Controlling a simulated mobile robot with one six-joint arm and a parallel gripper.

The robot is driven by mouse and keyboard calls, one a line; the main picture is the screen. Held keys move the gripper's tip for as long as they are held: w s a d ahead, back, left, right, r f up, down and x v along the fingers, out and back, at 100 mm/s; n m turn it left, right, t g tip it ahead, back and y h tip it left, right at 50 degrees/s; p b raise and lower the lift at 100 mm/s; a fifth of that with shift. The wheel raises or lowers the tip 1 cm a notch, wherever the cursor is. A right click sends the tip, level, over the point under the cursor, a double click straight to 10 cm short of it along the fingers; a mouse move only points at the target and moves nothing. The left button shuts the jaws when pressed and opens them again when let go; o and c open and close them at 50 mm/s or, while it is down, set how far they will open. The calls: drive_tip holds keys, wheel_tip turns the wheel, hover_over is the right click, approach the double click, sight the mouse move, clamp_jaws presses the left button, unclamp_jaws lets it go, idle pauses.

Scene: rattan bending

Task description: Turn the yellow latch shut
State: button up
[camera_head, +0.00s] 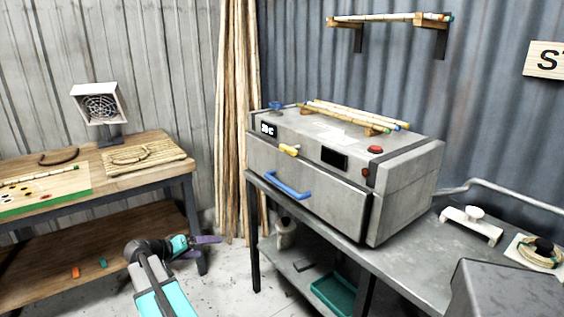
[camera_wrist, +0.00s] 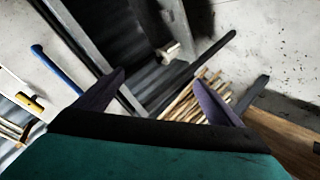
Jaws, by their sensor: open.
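The yellow latch (camera_head: 289,149) is a small lever on the upper front of the grey steam box (camera_head: 405,190), above its front panel. It lies nearly sideways, tilted slightly down to the right. A blue handle (camera_head: 288,186) is on the front panel below it. My gripper (camera_head: 207,241) is low in front of the bench, left of and below the box, touching nothing. Its purple fingers are spread and empty in the wrist view (camera_wrist: 158,92). The wrist view also shows the latch (camera_wrist: 29,102) at the far left, with the blue handle (camera_wrist: 56,70) nearby.
The box stands on a grey metal bench (camera_head: 410,250) with a lower shelf. A wooden table (camera_head: 150,182) stands at the left. Rattan poles (camera_head: 235,120) lean against the wall between them. A white clamp-like piece (camera_head: 470,224) lies right of the box. The floor around my gripper is mostly clear.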

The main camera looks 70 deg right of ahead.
drive_tip(key=s+d+r+m+g+h+b, duration=0.1)
drive_tip(key=s+d+r+m, duration=0.15)
drive_tip(key=d+r, duration=0.4)
drive_tip(key=s+d+r+m+g+h, duration=0.1)
drive_tip(key=s+d+r+m+g, duration=0.2)
drive_tip(key=r, duration=0.7)
drive_tip(key=m+g+h+b, duration=0.1)
drive_tip(key=m+g, duration=0.1)
drive_tip(key=m, duration=0.1)
approach(286, 151)
drive_tip(key=v, duration=0.5)
drive_tip(key=shift+a+f, duration=0.1)
drive_tip(key=shift+a, duration=0.1)
drive_tip(key=p+x, duration=0.2)
drive_tip(key=x, duration=1.1)
drive_tip(key=shift+d, duration=0.4)
drive_tip(key=c, duration=1)
